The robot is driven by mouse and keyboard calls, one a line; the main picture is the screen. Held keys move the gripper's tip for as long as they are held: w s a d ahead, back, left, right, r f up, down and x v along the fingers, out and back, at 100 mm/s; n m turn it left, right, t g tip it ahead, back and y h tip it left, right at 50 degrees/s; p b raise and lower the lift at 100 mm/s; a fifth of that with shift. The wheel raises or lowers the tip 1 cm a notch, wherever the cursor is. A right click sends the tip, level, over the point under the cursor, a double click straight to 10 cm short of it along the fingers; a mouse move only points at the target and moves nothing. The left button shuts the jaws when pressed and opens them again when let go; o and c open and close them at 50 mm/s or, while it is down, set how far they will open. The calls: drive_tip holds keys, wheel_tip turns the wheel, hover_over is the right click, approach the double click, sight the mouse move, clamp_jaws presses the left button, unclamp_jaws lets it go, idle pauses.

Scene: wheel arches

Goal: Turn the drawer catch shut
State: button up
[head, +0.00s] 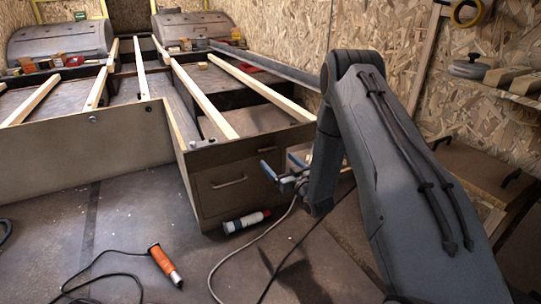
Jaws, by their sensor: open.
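The drawer (228,184) is in the front of a brown wooden cabinet (196,205) and has a pale bar handle (229,182). It looks pushed in. A small round fitting (212,141) sits on the panel above it; I cannot tell whether it is the catch, or which way it is turned. My gripper (279,162) has blue-grey fingers standing apart, with nothing seen between them. It is at the right end of the cabinet front, right of the handle. Whether it touches the cabinet I cannot tell. It may hide part of the front there.
A red, white and dark tube (246,221) lies on the floor below the drawer. An orange tool (165,266) with a black cable lies further left. Cables cross the floor below my gripper. Wooden slats (203,98) span the frame. A shelf (510,92) is at right.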

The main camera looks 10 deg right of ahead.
sight(269, 151)
drive_tip(key=shift+b+x, duration=1.65)
drive_tip(key=shift+x, duration=2.2)
drive_tip(key=c, duration=1)
drive_tip(key=shift+c, duration=0.2)
